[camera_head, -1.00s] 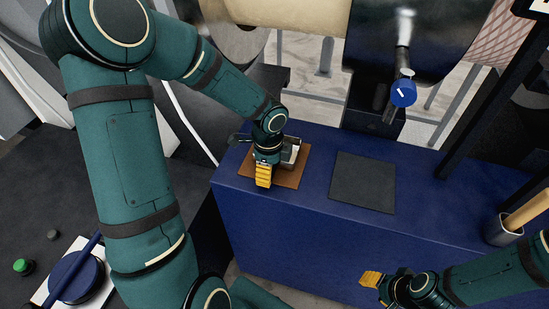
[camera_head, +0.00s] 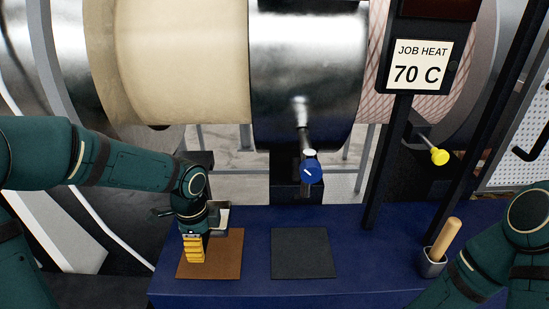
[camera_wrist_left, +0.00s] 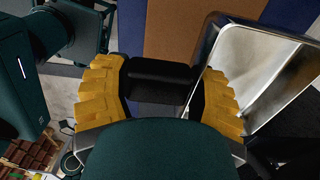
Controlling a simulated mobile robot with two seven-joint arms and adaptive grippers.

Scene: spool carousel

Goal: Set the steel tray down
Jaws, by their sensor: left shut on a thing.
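The steel tray (camera_head: 219,218) shows as a small pale shape by my left gripper (camera_head: 194,248), at the far edge of the brown mat (camera_head: 226,262). In the left wrist view the shiny tray (camera_wrist_left: 268,68) lies right of the yellow fingers. My left gripper (camera_wrist_left: 163,95) is shut on the tray, with a black bar between its fingers. The gripper hides part of the tray, and I cannot tell whether the tray touches the mat. My right arm comes in at the right; its gripper is out of view.
The mats lie on a blue bench (camera_head: 375,245). A dark grey mat (camera_head: 303,253) is bare, right of the brown one. A holder (camera_head: 432,264) with a wooden handle stands further right. Behind are large spools (camera_head: 180,65), a blue knob (camera_head: 311,172) and a 70 C sign (camera_head: 418,65).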

